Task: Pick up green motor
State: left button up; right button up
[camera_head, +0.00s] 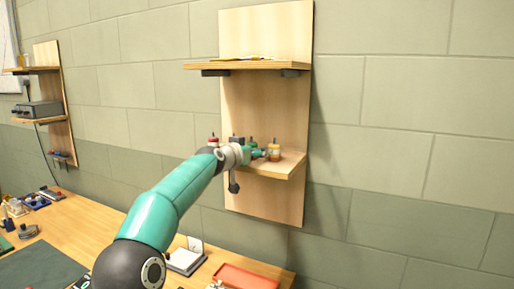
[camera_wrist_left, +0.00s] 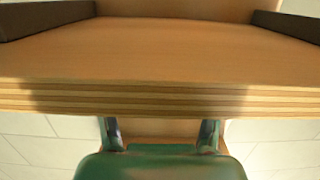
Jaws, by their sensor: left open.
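Several small motors stand in a row on the lower wall shelf (camera_head: 288,166) in the head view. One is red (camera_head: 213,141), one dark (camera_head: 237,140) and one yellow-orange (camera_head: 274,152). A small green part (camera_head: 252,145) between the dark and yellow ones looks like the green motor, mostly hidden behind my wrist. My left gripper (camera_head: 259,154) is at the shelf's front, close to the green part; I cannot tell whether they touch. In the left wrist view the left gripper (camera_wrist_left: 160,135) has its fingers apart, with no motor visible between them. My right gripper is not in view.
An upper shelf (camera_head: 262,65) hangs above. A plywood shelf edge (camera_wrist_left: 160,97) crosses the wrist view close by. Below, the workbench (camera_head: 85,213) holds a red tray (camera_head: 247,277) and a dark mat (camera_head: 40,270). Another shelf unit (camera_head: 58,100) hangs at left.

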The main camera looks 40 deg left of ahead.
pick_arm(q)
jog(key=shift+w, duration=0.1)
jog(key=shift+a, duration=0.1)
grip_shut()
jog(key=shift+r, duration=0.1)
